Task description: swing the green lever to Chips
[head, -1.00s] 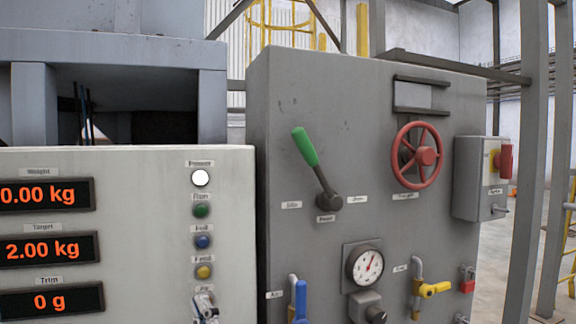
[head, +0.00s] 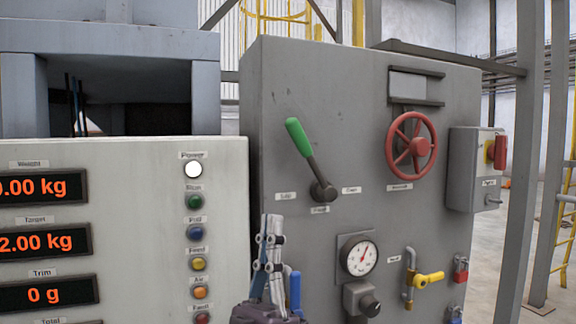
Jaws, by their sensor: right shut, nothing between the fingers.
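The green lever (head: 299,138) is on the grey panel (head: 345,110) in the head view. Its green grip points up and to the left from a dark round hub (head: 323,192). Small labels sit left of, right of and below the hub; the right one (head: 351,190) seems to read Chips, but the print is blurred. My right gripper (head: 271,222) is at the bottom middle, pointing up, below and left of the hub. It is shut and empty, apart from the lever. My left gripper is not in view.
A red handwheel (head: 412,146) stands out right of the lever. A pressure gauge (head: 359,256), a blue handle (head: 296,291) and a yellow valve handle (head: 428,279) are below. A display panel (head: 128,210) with buttons stands at the left. The panel face around the lever is clear.

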